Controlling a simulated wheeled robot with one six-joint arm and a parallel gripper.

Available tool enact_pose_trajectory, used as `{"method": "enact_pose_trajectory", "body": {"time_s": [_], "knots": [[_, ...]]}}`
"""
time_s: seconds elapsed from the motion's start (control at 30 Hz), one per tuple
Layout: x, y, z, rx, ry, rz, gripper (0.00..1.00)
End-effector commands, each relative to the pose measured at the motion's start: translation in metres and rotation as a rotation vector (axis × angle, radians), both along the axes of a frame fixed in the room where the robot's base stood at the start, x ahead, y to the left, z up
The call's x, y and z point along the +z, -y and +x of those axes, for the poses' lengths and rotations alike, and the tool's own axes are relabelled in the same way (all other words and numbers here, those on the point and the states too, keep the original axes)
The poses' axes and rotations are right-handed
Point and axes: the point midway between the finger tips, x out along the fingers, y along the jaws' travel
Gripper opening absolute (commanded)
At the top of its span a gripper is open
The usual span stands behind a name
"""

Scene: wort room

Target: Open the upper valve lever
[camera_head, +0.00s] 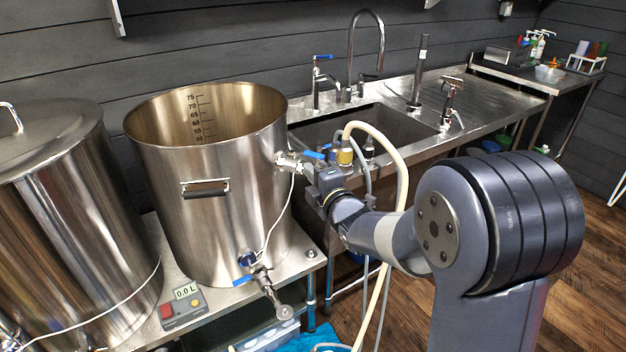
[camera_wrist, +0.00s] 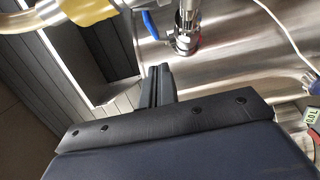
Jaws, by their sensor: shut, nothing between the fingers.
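The upper valve (camera_head: 290,162) sticks out of the right side of the open steel kettle, near its upper half. Its blue lever (camera_head: 314,155) points right, away from the kettle wall. In the wrist view the valve (camera_wrist: 187,40) is at top centre, and the blue lever (camera_wrist: 152,24) runs up and left from it. My gripper (camera_head: 313,170) is right beside the valve, partly hidden behind my wrist. In the wrist view my gripper (camera_wrist: 158,72) is shut and empty, its fingertips just below the lever. I cannot tell whether they touch it.
A pale hose (camera_head: 392,160) with a yellow fitting (camera_head: 345,156) loops close by my gripper. A sink (camera_head: 395,128) lies behind.

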Motion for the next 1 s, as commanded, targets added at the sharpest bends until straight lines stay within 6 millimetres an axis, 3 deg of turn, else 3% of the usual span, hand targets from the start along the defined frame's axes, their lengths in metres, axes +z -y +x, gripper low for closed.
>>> {"method": "enact_pose_trajectory", "body": {"time_s": [0.3, 0.5, 1.0], "knots": [[-0.001, 0.052, -0.039, -0.002, -0.001, -0.003, 0.0], [-0.001, 0.073, -0.055, 0.001, -0.002, -0.003, 0.0], [-0.002, 0.077, -0.06, 0.005, -0.003, -0.003, 0.0]]}}
